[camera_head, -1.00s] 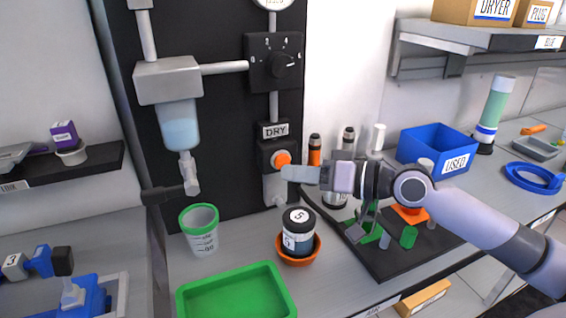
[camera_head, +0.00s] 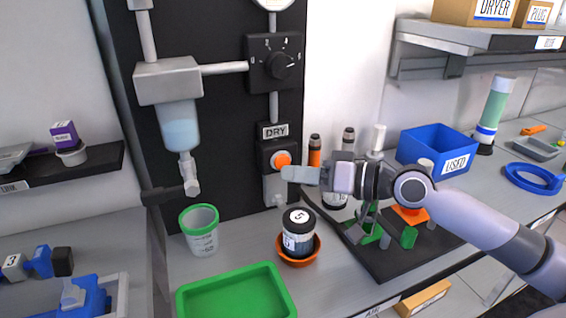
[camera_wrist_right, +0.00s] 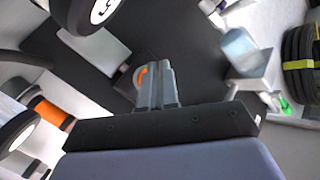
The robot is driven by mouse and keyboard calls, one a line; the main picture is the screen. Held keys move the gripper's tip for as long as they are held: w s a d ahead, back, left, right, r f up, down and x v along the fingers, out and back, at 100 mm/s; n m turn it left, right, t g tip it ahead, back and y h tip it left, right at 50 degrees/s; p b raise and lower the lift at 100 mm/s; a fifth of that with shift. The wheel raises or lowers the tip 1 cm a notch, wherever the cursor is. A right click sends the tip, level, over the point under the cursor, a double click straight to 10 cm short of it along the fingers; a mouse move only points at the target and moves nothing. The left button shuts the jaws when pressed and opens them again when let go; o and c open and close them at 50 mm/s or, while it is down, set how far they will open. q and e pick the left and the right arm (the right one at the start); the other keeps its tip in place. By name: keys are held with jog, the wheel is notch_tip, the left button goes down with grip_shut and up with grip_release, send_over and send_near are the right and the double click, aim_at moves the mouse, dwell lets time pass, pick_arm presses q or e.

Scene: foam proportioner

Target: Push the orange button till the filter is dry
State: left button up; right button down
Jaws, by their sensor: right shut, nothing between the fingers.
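The clear filter bowl (camera_head: 180,128) with bluish content hangs under a grey head (camera_head: 168,80) on the left of the panel. My left gripper is not in view.
A dark bottle marked 5 (camera_head: 298,228) stands in an orange bowl (camera_head: 300,260) below my right gripper. A green-rimmed cup (camera_head: 200,232) and a green tray (camera_head: 236,296) are to the left. A blue "USED" bin (camera_head: 425,145) stands behind my arm.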

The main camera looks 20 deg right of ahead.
jog(key=shift+w, duration=0.2)
dwell(0.6)
jog(key=shift+w, duration=0.25)
jog(key=shift+w, duration=0.45)
dwell(0.7)
jog(key=shift+s, duration=0.9)
jog(key=shift+s+a+p, duration=0.15)
jog(key=shift+s+p, duration=0.5)
jog(key=shift+s, duration=1.85)
